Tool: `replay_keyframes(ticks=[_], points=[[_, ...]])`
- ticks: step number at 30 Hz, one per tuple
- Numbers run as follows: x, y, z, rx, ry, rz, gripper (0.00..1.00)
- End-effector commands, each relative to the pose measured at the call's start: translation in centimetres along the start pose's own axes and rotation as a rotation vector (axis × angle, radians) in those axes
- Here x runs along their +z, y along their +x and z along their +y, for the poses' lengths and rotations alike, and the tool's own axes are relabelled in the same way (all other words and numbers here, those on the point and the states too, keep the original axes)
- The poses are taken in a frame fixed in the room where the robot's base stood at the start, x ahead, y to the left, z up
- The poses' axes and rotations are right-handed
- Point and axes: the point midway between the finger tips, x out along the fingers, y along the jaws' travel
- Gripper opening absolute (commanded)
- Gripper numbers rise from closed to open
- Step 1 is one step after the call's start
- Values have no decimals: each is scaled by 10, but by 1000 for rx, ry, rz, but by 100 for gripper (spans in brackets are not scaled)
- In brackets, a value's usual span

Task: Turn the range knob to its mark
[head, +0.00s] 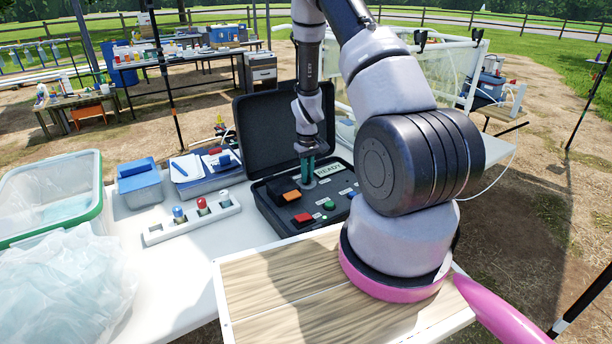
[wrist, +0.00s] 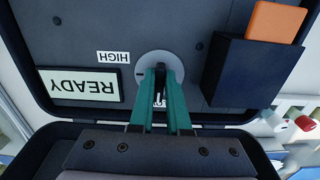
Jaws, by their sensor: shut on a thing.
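The range knob sits on a round grey dial (wrist: 161,59) on the dark panel of an open black case (head: 268,200). My gripper (wrist: 161,76) points down at the panel, its two green fingers closed around the knob, which they mostly hide. In the head view my gripper (head: 308,172) stands at the back of the panel. A HIGH label (wrist: 114,57) lies beside the dial, upside down in the wrist view. Another label shows only in part between the fingers. The knob's pointer direction cannot be made out.
A READY display (wrist: 79,86) is beside the dial. An orange block (wrist: 274,22) sits in a dark holder on the other side. The panel also has a red button (head: 303,218) and a green button (head: 329,205). A white rack (head: 192,222) with capped vials stands left of the case.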

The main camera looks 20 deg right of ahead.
Motion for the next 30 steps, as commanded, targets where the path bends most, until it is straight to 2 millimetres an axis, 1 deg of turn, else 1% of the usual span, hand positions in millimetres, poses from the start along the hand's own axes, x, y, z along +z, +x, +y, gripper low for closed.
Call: replay_keyframes(ticks=[2, 15, 19, 21, 23, 29, 30], points=[[-1, 0, -1, 1, 104, 0, 0], [-8, -1, -6, 2, 1119, 6, 0], [-10, -1, -7, 1, 1384, 7, 0], [-10, -1, -7, 1, 1478, 7, 0], [-10, -1, -7, 0, 1522, 6, 0], [-10, -1, -8, -2, 1542, 5, 0], [-10, -1, -8, -2, 1541, 5, 19]])
